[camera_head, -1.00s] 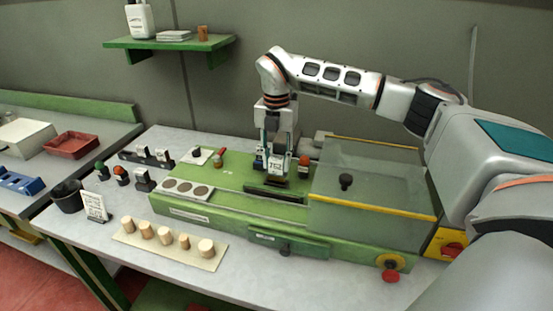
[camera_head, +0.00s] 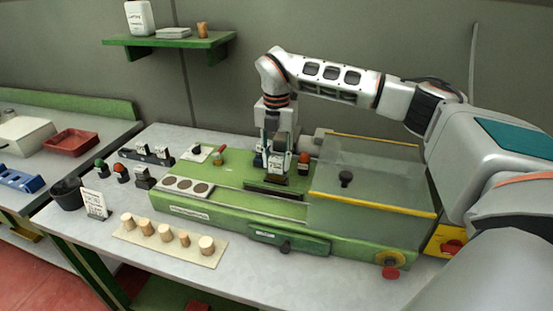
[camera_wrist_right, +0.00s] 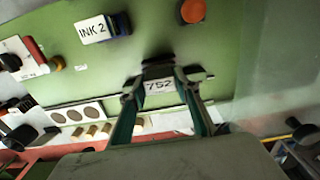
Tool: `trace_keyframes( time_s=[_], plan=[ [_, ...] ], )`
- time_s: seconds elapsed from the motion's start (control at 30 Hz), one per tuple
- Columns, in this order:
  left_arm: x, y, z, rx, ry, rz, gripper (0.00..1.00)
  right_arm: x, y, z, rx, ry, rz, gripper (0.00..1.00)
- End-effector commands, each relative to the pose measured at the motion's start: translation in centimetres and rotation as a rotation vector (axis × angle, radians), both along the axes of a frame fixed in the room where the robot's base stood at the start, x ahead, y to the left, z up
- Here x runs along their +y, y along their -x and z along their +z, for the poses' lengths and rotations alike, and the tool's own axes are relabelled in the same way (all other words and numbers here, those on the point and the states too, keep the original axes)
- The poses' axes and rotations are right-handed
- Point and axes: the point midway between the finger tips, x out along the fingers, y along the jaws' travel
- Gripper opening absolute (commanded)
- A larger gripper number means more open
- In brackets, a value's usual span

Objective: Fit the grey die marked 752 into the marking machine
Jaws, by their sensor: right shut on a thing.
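The grey die marked 752 (camera_wrist_right: 158,86) is between the fingers of my right gripper (camera_wrist_right: 161,99) in the right wrist view. The gripper is shut on it. In the head view my right gripper (camera_head: 277,158) points down over the green marking machine (camera_head: 228,180), with the die at a dark slot-like holder (camera_head: 268,190) on its top. The fingers partly hide the die, and I cannot tell whether it is fully seated. My left gripper is not in view.
A clear guard box (camera_head: 370,180) with yellow edges stands just right of the gripper. A block marked INK 2 (camera_wrist_right: 97,28) and an orange-red knob (camera_head: 304,158) are close by. Corks (camera_head: 165,233) stand on a front board. Other dies (camera_head: 146,155) sit on a rack at left.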

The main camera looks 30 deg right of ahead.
Motion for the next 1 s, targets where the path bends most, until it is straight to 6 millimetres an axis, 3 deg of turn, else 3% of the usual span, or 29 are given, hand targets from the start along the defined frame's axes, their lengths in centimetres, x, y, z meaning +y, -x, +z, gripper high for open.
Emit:
trace_keyframes(
  time_s=[1.0],
  plan=[
    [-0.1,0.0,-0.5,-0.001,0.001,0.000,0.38,0.0,0.0,-1.2,0.000,0.000,0.000,0.08]
  ],
)
